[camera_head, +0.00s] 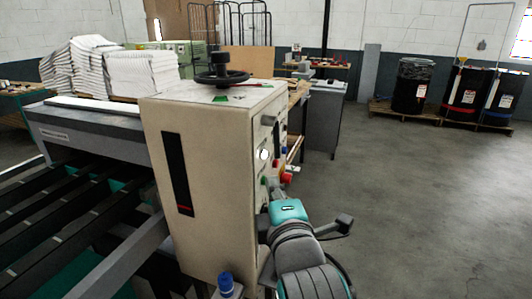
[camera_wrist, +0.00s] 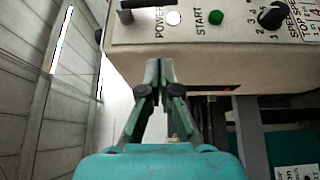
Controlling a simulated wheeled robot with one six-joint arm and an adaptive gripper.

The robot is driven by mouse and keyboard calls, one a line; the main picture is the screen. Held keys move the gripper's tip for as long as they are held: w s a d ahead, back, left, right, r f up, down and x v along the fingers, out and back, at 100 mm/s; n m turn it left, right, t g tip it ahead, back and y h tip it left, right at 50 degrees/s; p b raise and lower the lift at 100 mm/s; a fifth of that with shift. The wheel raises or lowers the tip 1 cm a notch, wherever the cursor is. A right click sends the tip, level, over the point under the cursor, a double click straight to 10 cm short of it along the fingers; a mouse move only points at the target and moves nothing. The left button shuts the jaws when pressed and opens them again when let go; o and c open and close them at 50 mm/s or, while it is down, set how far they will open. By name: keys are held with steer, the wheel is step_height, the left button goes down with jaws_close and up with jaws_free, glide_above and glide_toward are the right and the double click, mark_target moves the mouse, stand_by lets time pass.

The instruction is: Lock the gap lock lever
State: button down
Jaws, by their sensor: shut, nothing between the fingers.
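The beige machine cabinet (camera_head: 195,125) stands in the middle of the head view, with a black handwheel (camera_head: 220,77) on top. A thin lever (camera_head: 247,84) with a red part lies beside the handwheel. A grey handle (camera_head: 268,120) sticks out of the right face; a dark handle (camera_wrist: 136,9) shows at the wrist view's top left, near POWER. No lock label is readable, so I cannot tell which is the gap lock lever. My gripper (camera_wrist: 158,66) is shut and empty, its fingertips over the cabinet's edge in the wrist picture. In the head view its teal body is low beside the right face.
The control panel carries a white POWER button (camera_wrist: 173,18), a green START button (camera_wrist: 216,17) and a black speed knob (camera_wrist: 272,15). A red button (camera_head: 285,177) juts out near my gripper. Dark slats (camera_head: 60,225) lie left. Open floor (camera_head: 420,190) is on the right.

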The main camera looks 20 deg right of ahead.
stand_by(0.3)
steer(key=w+d, duration=0.4)
steer(key=w, duration=0.8)
steer(key=shift+w+r, duration=0.15)
steer(key=shift+w, duration=0.05)
